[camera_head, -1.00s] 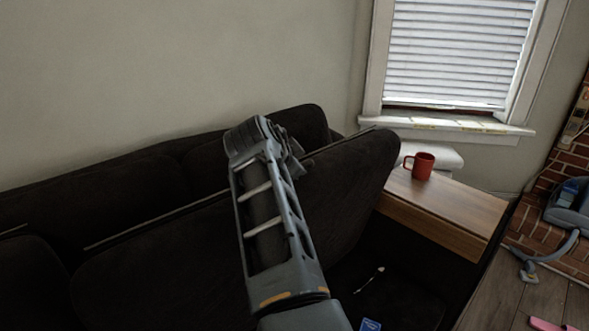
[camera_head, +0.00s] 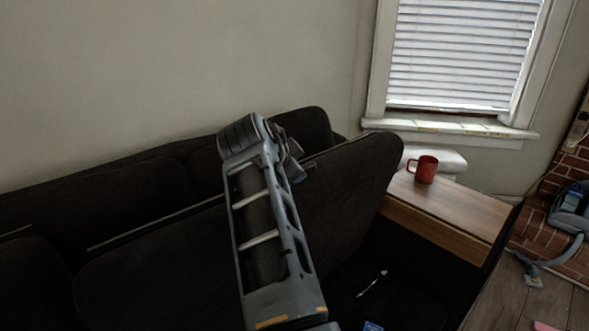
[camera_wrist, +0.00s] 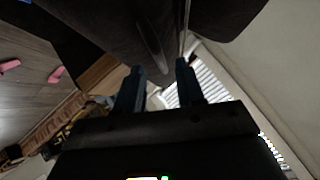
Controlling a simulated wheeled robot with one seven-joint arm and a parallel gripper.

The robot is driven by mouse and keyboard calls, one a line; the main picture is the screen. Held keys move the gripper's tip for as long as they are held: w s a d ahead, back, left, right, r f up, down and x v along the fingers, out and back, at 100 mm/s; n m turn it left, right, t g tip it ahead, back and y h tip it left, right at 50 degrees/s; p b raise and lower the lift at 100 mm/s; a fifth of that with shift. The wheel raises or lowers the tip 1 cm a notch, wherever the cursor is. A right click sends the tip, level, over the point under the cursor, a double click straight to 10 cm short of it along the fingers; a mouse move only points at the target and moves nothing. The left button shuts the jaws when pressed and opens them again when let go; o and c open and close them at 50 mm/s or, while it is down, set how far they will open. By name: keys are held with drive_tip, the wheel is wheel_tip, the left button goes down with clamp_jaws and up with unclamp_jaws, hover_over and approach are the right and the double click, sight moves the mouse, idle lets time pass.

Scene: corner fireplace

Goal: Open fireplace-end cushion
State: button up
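The fireplace-end cushion (camera_head: 345,200) is a dark sofa seat cushion at the right end of the sofa. It stands tilted up, with a dark open compartment (camera_head: 350,290) showing below its right side. My gripper (camera_head: 297,165) is at the cushion's upper edge, partly hidden by my arm. In the wrist view my gripper (camera_wrist: 160,80) has its two fingers apart, with window blinds showing between them. The dark cushion (camera_wrist: 115,25) fills the upper middle there, close beyond the fingertips. Whether a finger touches it cannot be told.
A wooden side top (camera_head: 450,210) with a red mug (camera_head: 426,169) is right of the cushion. A small white item (camera_head: 372,284) and a blue item (camera_head: 373,326) lie low in the dark compartment. The sofa back (camera_head: 300,125) and wall are behind. A brick hearth (camera_head: 575,165) is far right.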

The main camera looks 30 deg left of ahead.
drive_tip(key=shift+v, duration=2.5)
